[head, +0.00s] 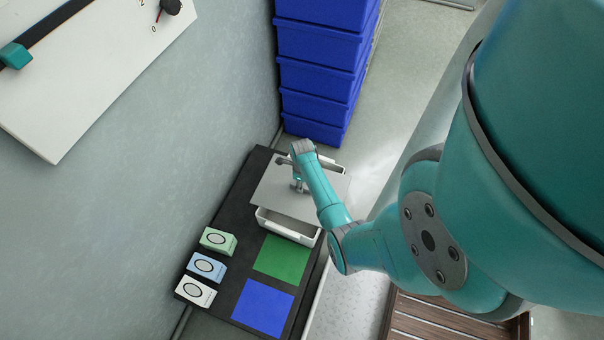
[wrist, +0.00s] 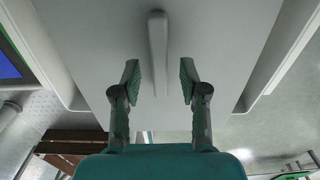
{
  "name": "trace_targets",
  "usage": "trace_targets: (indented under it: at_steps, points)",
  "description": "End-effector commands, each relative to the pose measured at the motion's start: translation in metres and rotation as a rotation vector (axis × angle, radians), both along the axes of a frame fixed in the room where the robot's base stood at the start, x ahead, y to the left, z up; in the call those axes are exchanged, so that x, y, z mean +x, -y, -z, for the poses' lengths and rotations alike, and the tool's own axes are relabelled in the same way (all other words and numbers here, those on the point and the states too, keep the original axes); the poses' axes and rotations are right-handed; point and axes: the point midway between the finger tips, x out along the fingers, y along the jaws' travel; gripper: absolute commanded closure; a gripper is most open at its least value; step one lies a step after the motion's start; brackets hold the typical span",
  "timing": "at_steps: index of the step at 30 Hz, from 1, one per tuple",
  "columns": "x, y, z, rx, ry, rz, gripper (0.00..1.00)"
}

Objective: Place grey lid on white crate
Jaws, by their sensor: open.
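The grey lid (head: 273,196) is a flat plate over the white crate (head: 287,228) in the head view. Part of the crate shows open at the front, and a strip of it shows at the back. I cannot tell whether the lid rests fully on the rim. In the wrist view the lid (wrist: 95,35) fills the middle, with its raised bar handle (wrist: 157,45) upright in the picture. My gripper (wrist: 160,82) is open, one finger on each side of the handle's near end, with gaps on both sides. In the head view my gripper (head: 299,186) is over the lid, partly hidden by my arm.
The crate stands on a black table (head: 229,211) with a green square (head: 282,259) and a blue square (head: 262,307). Green (head: 218,241), light blue (head: 206,267) and white (head: 195,291) boxes line its left side. Stacked blue crates (head: 318,82) stand behind, and a wall is at left.

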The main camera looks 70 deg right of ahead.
Motion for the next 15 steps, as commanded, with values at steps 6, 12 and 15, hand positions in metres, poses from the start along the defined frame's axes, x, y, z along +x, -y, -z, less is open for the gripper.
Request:
trace_targets:
  at_steps: [6, 12, 15]
  points:
    - [0.000, 0.000, -0.043, -0.003, 0.002, 0.000, 0.57]
    - [0.000, 0.000, -0.078, -0.002, 0.001, 0.000, 0.57]
    - [0.000, 0.000, -0.089, -0.001, 0.001, 0.000, 0.57]
